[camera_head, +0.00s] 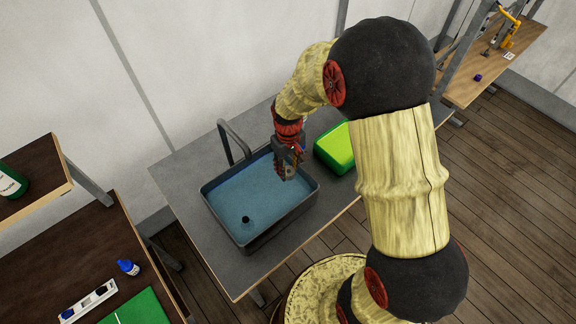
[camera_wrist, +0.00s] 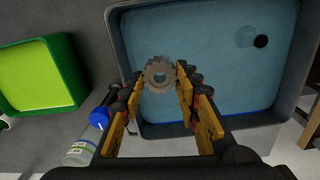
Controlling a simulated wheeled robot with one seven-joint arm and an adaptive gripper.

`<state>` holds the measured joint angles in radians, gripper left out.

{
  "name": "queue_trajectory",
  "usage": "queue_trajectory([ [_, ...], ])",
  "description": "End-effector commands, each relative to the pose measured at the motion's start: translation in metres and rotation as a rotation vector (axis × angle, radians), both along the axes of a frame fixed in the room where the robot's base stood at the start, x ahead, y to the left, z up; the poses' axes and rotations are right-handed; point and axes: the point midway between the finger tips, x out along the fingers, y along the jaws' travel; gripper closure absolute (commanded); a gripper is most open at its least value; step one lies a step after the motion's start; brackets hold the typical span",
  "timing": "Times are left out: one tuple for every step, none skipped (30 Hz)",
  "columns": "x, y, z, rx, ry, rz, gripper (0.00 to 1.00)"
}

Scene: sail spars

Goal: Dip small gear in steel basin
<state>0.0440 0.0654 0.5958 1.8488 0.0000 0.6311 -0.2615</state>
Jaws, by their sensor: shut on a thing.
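The small gear (camera_wrist: 160,73) is a grey-brown toothed ring with a hole in its middle. In the wrist view it sits between the fingertips of my gripper (camera_wrist: 158,82), which is shut on it. The steel basin (camera_head: 262,243) is a dark grey sink with a blue floor or filling; its rim also shows in the wrist view (camera_wrist: 117,40). In the head view my gripper (camera_head: 287,172) points down within the basin's right end. The gear is hard to make out there, and I cannot tell whether it touches the blue surface.
A green box with a lime face (camera_head: 335,147) stands right of the basin. A faucet (camera_head: 232,140) rises at the basin's back edge. In the wrist view a blue-capped bottle (camera_wrist: 80,152) is beside the basin. A dark round spot (camera_head: 246,220) lies in the basin's near-left part.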

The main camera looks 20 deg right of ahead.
Motion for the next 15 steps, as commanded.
queue_trajectory([
  [0.0,0.0,-0.009,0.0,0.0,0.0,0.96],
  [0.0,0.0,-0.012,0.0,0.0,0.0,0.96],
  [0.0,0.0,-0.016,0.0,0.0,0.0,0.96],
  [0.0,0.0,-0.02,0.0,0.0,0.0,0.96],
  [0.0,0.0,-0.023,0.0,0.0,0.0,0.96],
  [0.0,0.0,-0.027,0.0,0.0,0.0,0.96],
  [0.0,0.0,-0.03,0.0,0.0,0.0,0.96],
  [0.0,0.0,-0.033,0.0,0.0,0.0,0.96],
  [0.0,0.0,-0.038,0.0,0.0,0.0,0.96],
  [0.0,0.0,-0.041,0.0,0.0,0.0,0.96],
  [0.0,0.0,-0.044,0.0,0.0,0.0,0.96],
  [0.0,0.0,-0.049,0.0,0.0,0.0,0.96],
  [0.0,0.0,-0.052,0.0,0.0,0.0,0.96],
  [0.0,0.0,-0.055,0.0,0.0,0.0,0.96],
  [0.0,0.0,-0.06,0.0,0.0,0.0,0.96],
])
